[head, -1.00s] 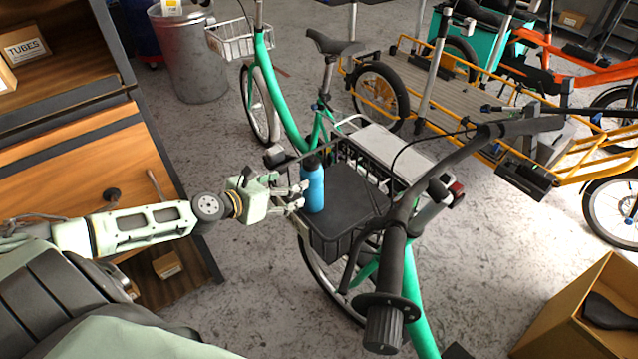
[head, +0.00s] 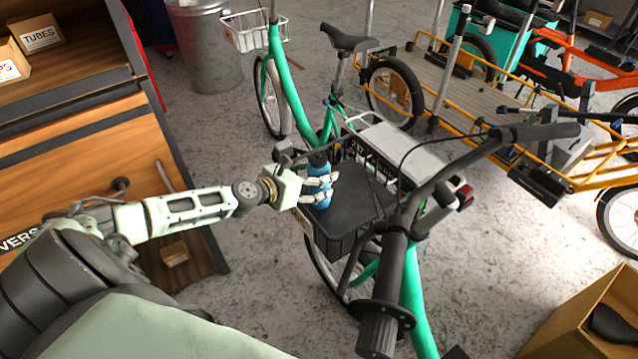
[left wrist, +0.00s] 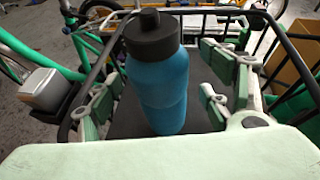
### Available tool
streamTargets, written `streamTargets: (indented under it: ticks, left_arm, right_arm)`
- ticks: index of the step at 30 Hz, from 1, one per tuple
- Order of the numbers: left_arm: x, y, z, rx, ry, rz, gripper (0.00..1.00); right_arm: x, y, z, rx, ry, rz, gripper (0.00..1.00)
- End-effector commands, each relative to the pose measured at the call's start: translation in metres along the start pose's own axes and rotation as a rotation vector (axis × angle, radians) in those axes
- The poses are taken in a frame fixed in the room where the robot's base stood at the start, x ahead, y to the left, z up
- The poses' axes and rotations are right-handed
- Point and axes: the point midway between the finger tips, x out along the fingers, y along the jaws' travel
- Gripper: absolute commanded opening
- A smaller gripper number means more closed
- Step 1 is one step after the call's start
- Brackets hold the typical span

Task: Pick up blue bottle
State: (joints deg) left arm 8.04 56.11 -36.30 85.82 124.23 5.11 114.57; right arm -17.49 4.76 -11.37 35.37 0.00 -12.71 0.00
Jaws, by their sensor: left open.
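The blue bottle (head: 317,180) with a black cap stands upright in the black front basket (head: 352,203) of the green bike. In the left wrist view the bottle (left wrist: 160,88) stands between the spread fingers of my left gripper (left wrist: 165,98). In the head view my left gripper (head: 318,188) is around the bottle, its fingers partly covering the bottle's side. The jaws are open, and the wrist view shows a gap on the bottle's right side. My right gripper is in neither view.
The bike's black handlebar (head: 440,180) is close on the right. A wooden workbench (head: 90,170) is at the left. A cardboard box (head: 575,310) with a black saddle is at the lower right. Yellow cargo bike frames (head: 560,165) stand behind.

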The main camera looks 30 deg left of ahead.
Motion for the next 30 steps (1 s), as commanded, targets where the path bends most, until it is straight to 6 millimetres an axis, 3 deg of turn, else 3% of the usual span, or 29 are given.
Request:
streamTargets:
  ticks: [6, 14, 30]
  left_arm:
    - [0.019, 0.001, 0.0, -0.001, 0.0, 0.001, 0.72]
    - [0.02, 0.001, 0.0, 0.0, 0.001, 0.001, 0.72]
    - [0.02, 0.001, 0.0, 0.0, 0.001, 0.002, 0.25]
  right_arm:
    - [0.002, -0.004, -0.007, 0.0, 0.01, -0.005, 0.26]
    - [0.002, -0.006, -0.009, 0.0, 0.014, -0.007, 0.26]
    - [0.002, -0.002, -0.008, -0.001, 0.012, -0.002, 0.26]
